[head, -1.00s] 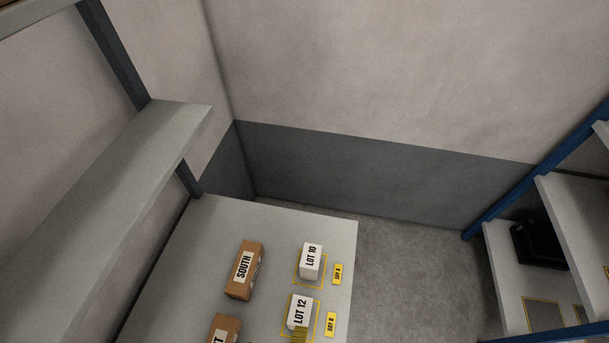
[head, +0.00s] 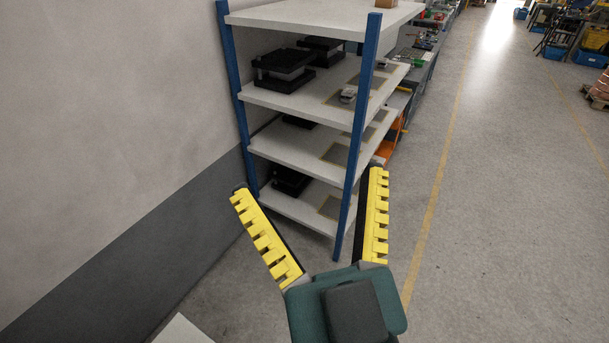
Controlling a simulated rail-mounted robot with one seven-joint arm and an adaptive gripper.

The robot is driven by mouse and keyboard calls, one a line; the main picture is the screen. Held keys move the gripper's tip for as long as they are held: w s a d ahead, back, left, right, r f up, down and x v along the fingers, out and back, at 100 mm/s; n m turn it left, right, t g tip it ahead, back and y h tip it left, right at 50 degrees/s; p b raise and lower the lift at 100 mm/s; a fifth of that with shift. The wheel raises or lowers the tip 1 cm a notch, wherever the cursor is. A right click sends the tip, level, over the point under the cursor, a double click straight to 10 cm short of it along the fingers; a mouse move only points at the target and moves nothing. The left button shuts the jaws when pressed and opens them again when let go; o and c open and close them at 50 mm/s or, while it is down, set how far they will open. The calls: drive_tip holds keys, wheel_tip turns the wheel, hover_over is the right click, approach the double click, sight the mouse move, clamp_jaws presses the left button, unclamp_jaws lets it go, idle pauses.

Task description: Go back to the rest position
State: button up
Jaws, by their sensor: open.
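My gripper (head: 308,187) is in the lower middle of the head view. Its two yellow toothed fingers are spread wide apart on a green palm. Nothing is between the fingers. The fingers point up the picture, toward a blue and white shelf rack (head: 300,155). They overlap the rack's lower part in the picture; I cannot tell the distance between them.
The rack holds several black devices (head: 283,70). A grey wall (head: 110,120) is on the left. A pale surface corner (head: 182,331) shows at the bottom left. Open floor (head: 490,220) with a yellow line lies to the right. Benches (head: 412,60) stand beyond the rack.

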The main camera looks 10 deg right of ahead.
wheel_tip(320, 180, up, 10)
drive_tip(key=p, duration=1)
